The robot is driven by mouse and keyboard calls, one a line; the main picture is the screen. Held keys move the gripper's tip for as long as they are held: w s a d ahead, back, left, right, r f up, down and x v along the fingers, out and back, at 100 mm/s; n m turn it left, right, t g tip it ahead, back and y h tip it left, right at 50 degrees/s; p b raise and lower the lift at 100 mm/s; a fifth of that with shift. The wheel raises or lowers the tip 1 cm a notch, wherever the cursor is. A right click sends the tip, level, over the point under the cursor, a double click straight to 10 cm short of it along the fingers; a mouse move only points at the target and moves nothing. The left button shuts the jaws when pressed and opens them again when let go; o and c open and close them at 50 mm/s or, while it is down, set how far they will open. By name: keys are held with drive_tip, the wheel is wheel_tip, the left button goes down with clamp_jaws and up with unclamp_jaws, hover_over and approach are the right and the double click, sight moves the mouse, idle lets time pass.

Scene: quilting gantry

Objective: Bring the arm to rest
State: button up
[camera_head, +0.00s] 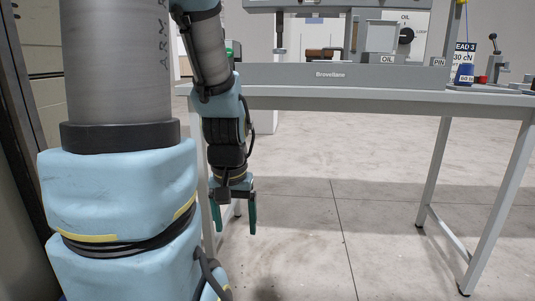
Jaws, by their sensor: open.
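My arm hangs down on the left of the head view, with blue padded covers on its links. My gripper (234,218) points straight down at the arm's lower end. Its two green fingers are apart, with nothing between them. It hangs in front of the quilting table (420,101), below the level of the tabletop and near the table's left legs. The fingertips are clear of the floor.
A grey machine marked Brovellano (345,76) stands on the table. A blue thread cone (465,74) and a small lever device (493,68) sit at the table's right. The concrete floor (300,235) under and before the table is clear.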

wheel_tip(320, 180, up, 31)
drive_tip(key=p, duration=3)
drive_tip(key=shift+w+d+r, duration=0.15)
drive_tip(key=shift+w+r, duration=0.05)
drive_tip(key=shift+w, duration=0.05)
